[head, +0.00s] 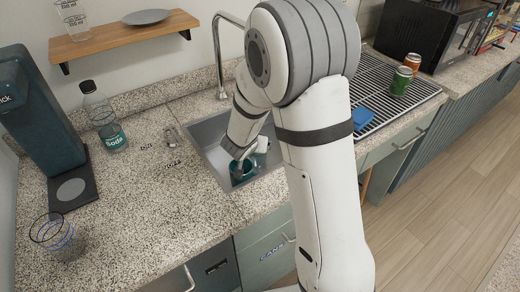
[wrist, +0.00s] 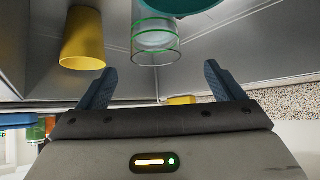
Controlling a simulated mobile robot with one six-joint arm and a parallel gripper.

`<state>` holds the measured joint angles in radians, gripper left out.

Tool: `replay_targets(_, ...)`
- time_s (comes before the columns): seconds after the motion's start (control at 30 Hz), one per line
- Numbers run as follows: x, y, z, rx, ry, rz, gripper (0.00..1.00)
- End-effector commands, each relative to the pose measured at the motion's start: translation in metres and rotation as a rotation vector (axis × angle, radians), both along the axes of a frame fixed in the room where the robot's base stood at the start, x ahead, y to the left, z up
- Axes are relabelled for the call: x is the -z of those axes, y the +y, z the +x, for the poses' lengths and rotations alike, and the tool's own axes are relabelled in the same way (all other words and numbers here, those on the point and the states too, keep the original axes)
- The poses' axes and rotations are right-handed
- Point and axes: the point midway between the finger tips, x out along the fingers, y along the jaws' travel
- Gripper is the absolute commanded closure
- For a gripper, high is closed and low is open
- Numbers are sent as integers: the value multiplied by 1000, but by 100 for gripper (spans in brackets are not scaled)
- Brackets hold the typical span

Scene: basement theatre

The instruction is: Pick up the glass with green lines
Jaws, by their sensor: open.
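The clear glass with green lines (wrist: 156,42) shows in the wrist view, ahead of my gripper (wrist: 162,80) and roughly between its fingers. The two blue-grey fingers are spread wide, with nothing between the tips. The glass is apart from both fingers. In the head view my arm reaches down into the sink (head: 208,135). My arm hides much of the sink there, and I cannot make out the glass.
A yellow cup (wrist: 84,38) is left of the glass, near the left finger. A teal dish (wrist: 178,5) overlaps the glass's upper end. A small yellow object (wrist: 181,100) lies near the right finger. A faucet (head: 218,50) stands behind the sink; another lined glass (head: 58,235) stands on the counter.

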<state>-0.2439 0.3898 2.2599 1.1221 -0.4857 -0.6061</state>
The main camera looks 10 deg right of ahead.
Motion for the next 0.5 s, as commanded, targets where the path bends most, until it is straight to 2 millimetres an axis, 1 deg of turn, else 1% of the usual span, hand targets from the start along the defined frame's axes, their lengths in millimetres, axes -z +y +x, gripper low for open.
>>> replay_targets(0.1, 10, -5, 6, 14, 2, -15, 12)
replay_targets(0.27, 22, -10, 19, 15, 1, -13, 12)
replay_targets(0.37, 28, -15, 28, 15, 2, -13, 12)
replay_targets(0.5, 40, -22, 45, 15, 2, -14, 12)
